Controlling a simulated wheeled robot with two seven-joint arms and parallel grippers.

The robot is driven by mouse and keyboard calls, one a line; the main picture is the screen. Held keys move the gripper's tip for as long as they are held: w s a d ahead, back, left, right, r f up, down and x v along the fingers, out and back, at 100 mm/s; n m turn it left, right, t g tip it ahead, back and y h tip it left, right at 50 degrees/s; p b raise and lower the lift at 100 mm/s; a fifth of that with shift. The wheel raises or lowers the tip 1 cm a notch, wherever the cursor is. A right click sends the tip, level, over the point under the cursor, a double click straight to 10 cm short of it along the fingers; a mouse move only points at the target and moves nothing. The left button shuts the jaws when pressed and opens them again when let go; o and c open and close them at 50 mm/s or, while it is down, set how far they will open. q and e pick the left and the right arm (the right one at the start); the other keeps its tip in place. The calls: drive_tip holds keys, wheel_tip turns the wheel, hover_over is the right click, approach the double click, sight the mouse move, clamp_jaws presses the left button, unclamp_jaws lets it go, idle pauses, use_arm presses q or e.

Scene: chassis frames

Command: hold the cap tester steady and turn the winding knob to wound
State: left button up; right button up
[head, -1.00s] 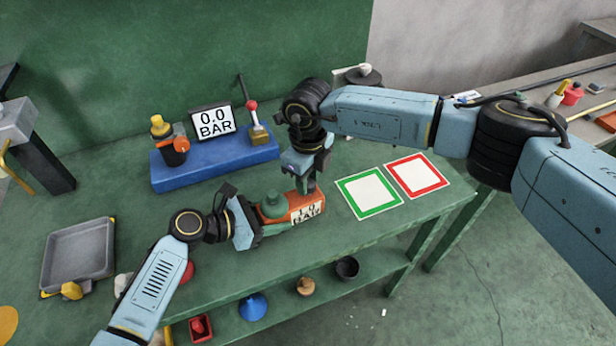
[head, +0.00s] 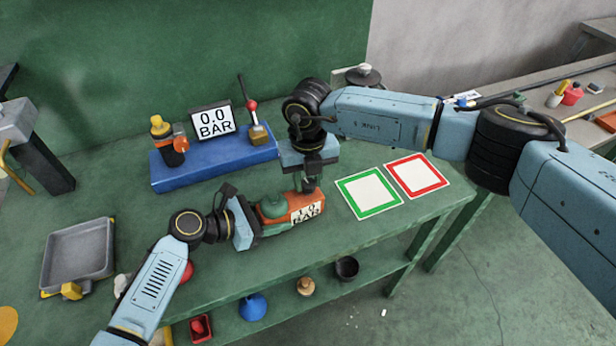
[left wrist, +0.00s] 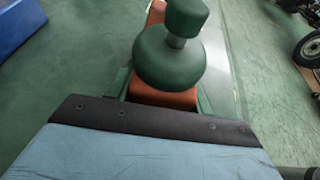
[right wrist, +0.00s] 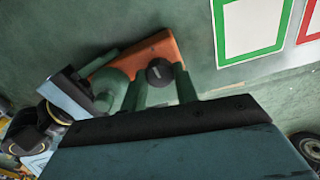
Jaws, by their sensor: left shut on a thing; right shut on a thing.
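The cap tester, an orange block (head: 299,202) with a green dome (head: 272,205) and a "1.0 BAR" label, lies on the green bench near its front edge. My left gripper (head: 258,223) is shut on its left end. The left wrist view shows green fingers on both sides of the orange body (left wrist: 160,97), under the dome (left wrist: 168,58). My right gripper (head: 309,184) points down from above, shut on the winding knob. In the right wrist view the dark round knob (right wrist: 160,72) sits between the fingers. The knob's marking cannot be read.
A blue base (head: 215,163) behind carries a yellow-capped bottle, a red-knobbed lever and a "0.0 BAR" display (head: 212,121). Green-framed (head: 368,193) and red-framed (head: 416,175) cards lie to the right. A grey tray (head: 78,252) is at the left. A lower shelf holds small parts.

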sight(308, 183)
use_arm(q)
drive_tip(key=shift+a, duration=0.15)
use_arm(e)
drive_tip(key=shift+r, duration=0.1)
drive_tip(key=o, duration=1)
wheel_tip(308, 183, up, 12)
idle(0.3)
use_arm(q)
drive_tip(key=o, duration=1.3)
